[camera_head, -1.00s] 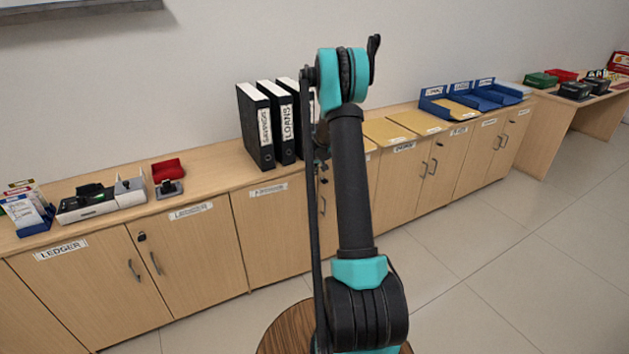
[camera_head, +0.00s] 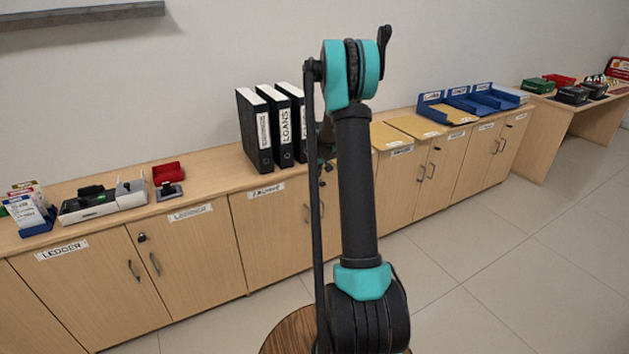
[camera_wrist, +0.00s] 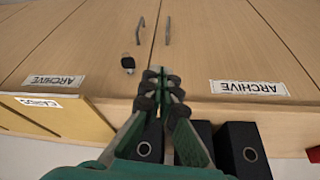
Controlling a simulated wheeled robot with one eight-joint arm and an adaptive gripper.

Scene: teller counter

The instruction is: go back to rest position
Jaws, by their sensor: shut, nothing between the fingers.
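My gripper (camera_wrist: 161,82) shows in the wrist view with its dark fingertips together and nothing between them. It hangs over the counter edge, with cabinet doors beyond and black binders (camera_wrist: 243,150) close below it in the picture. I cannot tell how far it is from the binders. In the head view my raised arm stands in the middle of the picture, and the gripper is mostly hidden behind it, near the right side of the binders (camera_head: 264,130).
A long wooden counter (camera_head: 215,165) runs along the wall. It holds yellow folders (camera_head: 415,127), blue trays (camera_head: 462,103), a red box (camera_head: 168,172) and a card holder (camera_head: 30,212). A round wooden top (camera_head: 290,332) is at the bottom. Floor at right is clear.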

